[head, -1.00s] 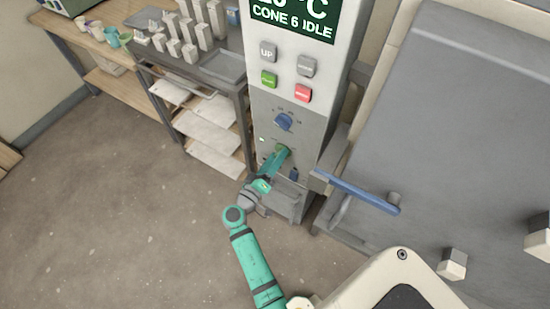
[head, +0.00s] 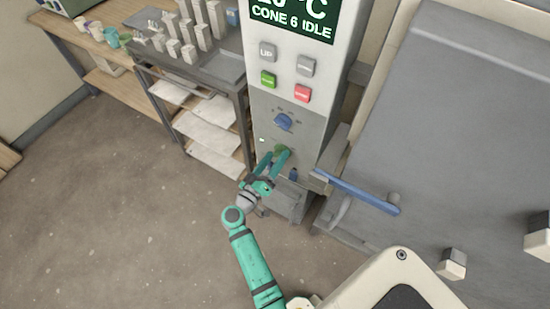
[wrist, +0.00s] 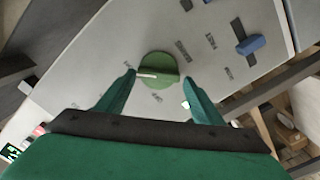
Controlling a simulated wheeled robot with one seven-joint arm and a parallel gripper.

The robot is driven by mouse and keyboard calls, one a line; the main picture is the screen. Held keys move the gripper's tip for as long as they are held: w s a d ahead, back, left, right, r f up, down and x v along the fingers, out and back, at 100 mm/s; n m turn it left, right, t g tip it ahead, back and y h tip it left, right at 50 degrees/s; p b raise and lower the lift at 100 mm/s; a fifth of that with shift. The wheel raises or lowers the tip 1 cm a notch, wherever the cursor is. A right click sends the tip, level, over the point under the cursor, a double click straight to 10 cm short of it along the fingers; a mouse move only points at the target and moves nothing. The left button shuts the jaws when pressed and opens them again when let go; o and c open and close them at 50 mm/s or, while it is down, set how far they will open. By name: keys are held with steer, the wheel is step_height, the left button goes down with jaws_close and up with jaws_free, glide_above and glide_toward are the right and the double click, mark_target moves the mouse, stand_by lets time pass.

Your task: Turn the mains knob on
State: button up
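A round green knob (head: 281,151) sits low on the grey control panel (head: 262,108); I take it as the mains knob. In the wrist view the green knob (wrist: 160,66) has a white pointer line toward the picture's left. My gripper (head: 273,158) is at the panel, with one finger on each side of the knob. In the wrist view my gripper (wrist: 158,78) is open, with small gaps showing between fingertips and knob.
A blue dial (head: 283,122) is above the knob. A small blue switch (head: 294,173) is at its lower right, also in the wrist view (wrist: 250,45). A blue handle (head: 357,190) juts out at right. The display (head: 292,20) reads "CONE 6 IDLE". Floor at left is clear.

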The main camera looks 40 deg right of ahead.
steer(key=shift+o, duration=0.6)
steer(key=shift+s+d, duration=0.15)
steer(key=v, duration=1.1)
